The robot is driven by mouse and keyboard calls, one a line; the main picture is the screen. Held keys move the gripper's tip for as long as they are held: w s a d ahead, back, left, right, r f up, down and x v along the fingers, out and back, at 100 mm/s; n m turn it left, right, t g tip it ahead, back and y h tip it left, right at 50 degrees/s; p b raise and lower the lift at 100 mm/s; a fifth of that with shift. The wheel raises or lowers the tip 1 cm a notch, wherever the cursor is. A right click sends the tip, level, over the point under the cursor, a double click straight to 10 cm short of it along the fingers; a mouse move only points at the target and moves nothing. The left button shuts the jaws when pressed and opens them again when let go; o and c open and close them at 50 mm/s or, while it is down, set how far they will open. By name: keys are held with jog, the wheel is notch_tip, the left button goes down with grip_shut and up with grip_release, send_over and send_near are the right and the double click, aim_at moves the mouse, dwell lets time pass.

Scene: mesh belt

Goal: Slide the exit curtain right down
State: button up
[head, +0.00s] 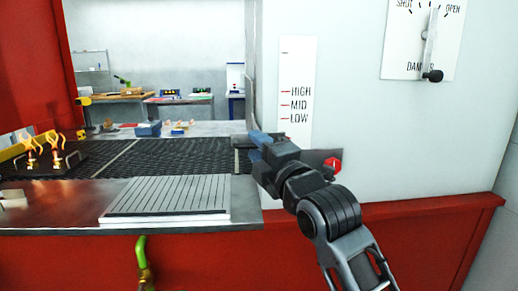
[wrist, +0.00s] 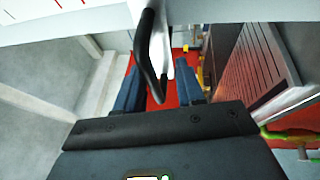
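My gripper (head: 258,138) is in front of the white housing, just below the LOW mark of the printed scale (head: 298,100). In the wrist view its two blue fingers (wrist: 163,80) are apart. A black curved handle (wrist: 149,50) comes out from a white panel (wrist: 85,18) and hangs between the fingers, closer to the left one; I cannot tell if it touches. In the head view a grey plate (head: 322,155) shows behind my gripper, probably part of the exit curtain. My gripper hides much of it, so its exact height against the scale is unclear.
A red knob (head: 333,165) sits right beside my gripper. The dark mesh belt (head: 185,155) and a slatted panel (head: 180,195) lie to the left. A damper lever (head: 429,45) is at the upper right. Flames (head: 55,150) burn at the far left.

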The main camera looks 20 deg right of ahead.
jog(key=s+f+b, duration=0.1)
jog(key=s, duration=0.6)
jog(key=shift+s+d+f+b, duration=0.15)
jog(key=shift+s+d+b, duration=0.2)
jog(key=shift+b, duration=0.05)
jog(key=s+a+f+m+g+h, duration=0.2)
jog(key=s+a+f+m, duration=0.1)
jog(key=s+f+m, duration=1.25)
jog(key=s+d+f+m+g, duration=0.1)
jog(key=s+f+m, duration=0.1)
jog(key=s, duration=1.1)
jog(key=s+d+f+m+g+p, duration=0.1)
jog(key=s+f, duration=0.3)
jog(key=s, duration=1)
jog(key=shift+m+g+p, duration=0.3)
jog(key=shift+m+g, duration=0.2)
jog(key=shift+m, duration=0.15)
jog(key=shift+d, duration=0.1)
